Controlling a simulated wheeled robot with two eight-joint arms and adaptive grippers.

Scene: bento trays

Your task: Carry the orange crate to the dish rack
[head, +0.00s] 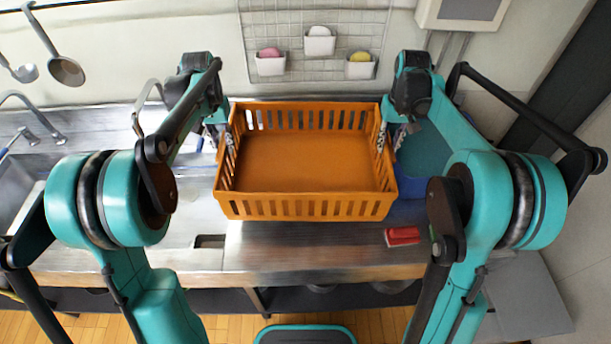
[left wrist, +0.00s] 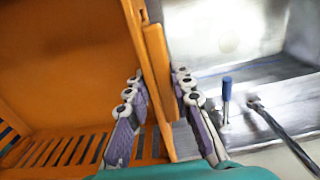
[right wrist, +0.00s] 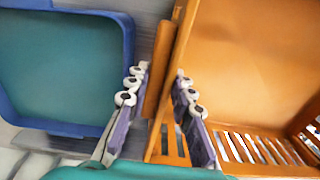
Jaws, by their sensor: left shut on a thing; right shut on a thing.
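The orange crate (head: 305,208) is in the middle of the head view, level and empty, over the steel counter. My left gripper (head: 224,138) is shut on its left wall; the left wrist view shows the crate wall (left wrist: 157,75) between the fingers (left wrist: 160,110). My right gripper (head: 392,140) is shut on its right wall; the right wrist view shows the crate wall (right wrist: 163,75) between the fingers (right wrist: 155,95). The gap under the crate is hidden. I cannot make out a dish rack for certain.
A teal and blue tray (right wrist: 65,60) lies right of the crate, partly hidden in the head view. A red item (head: 402,236) lies at front right. A sink and tap (head: 30,120) are at left. A wire grid (head: 350,18) hangs behind. The front counter (head: 300,250) is mostly clear.

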